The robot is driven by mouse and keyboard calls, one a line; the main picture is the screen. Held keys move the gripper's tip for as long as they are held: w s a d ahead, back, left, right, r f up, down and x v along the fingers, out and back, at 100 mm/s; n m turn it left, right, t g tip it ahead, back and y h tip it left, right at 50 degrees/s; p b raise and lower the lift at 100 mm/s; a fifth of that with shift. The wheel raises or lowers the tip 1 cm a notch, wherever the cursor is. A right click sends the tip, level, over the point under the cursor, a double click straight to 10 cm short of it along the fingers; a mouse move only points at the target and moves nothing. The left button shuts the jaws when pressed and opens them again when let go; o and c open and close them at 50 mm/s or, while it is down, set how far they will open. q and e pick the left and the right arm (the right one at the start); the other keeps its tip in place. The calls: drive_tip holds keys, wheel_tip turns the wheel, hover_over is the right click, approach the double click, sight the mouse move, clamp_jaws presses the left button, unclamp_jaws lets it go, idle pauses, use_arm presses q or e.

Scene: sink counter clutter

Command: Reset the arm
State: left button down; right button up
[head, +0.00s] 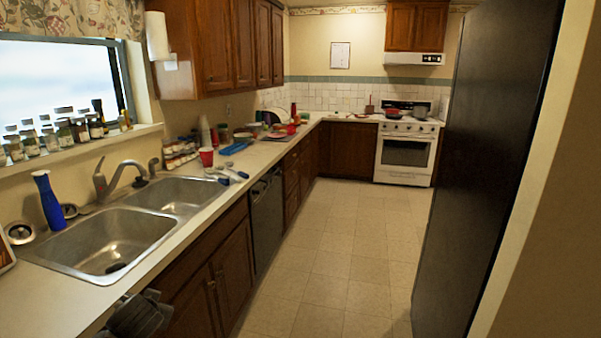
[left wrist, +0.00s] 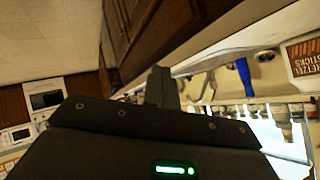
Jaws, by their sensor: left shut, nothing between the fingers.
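My left gripper (head: 138,315) is a dark shape low at the front edge of the sink counter (head: 62,300) in the head view, in front of the wooden cabinet doors. In the left wrist view its fingers (left wrist: 160,85) are together, with nothing between them. That view is turned, with the counter and window at the right. My right gripper is in neither view.
A steel double sink (head: 75,243) with a tap (head: 122,178) and a blue bottle (head: 50,203) is at the left. A red cup (head: 206,157) and clutter stand farther along. A dark fridge (head: 490,160) is at the right. The tiled floor (head: 335,250) between is clear.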

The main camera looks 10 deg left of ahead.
use_arm(q)
drive_tip(key=s+d+f+m+g+h, duration=0.2)
drive_tip(key=s+d+f+h, duration=0.2)
drive_tip(key=s+d+f, duration=0.85)
drive_tip(key=s+d+f+g+h, duration=0.1)
drive_tip(key=s+d+f+g, duration=0.2)
drive_tip(key=s, duration=0.5)
drive_tip(key=s+d+f+h, duration=0.2)
drive_tip(key=s+d+f, duration=0.1)
drive_tip(key=s+d, duration=0.4)
wheel_tip(320, 180, down, 26)
drive_tip(key=s+a+m+g, duration=0.1)
drive_tip(key=s, duration=0.2)
drive_tip(key=s+a+f+g, duration=0.1)
drive_tip(key=s+a+f, duration=0.2)
drive_tip(key=s+f, duration=1.1)
drive_tip(key=shift+s+f+y, duration=0.3)
drive_tip(key=shift+s+f, duration=0.05)
drive_tip(key=shift+s, duration=0.45)
drive_tip(key=shift+a, duration=0.1)
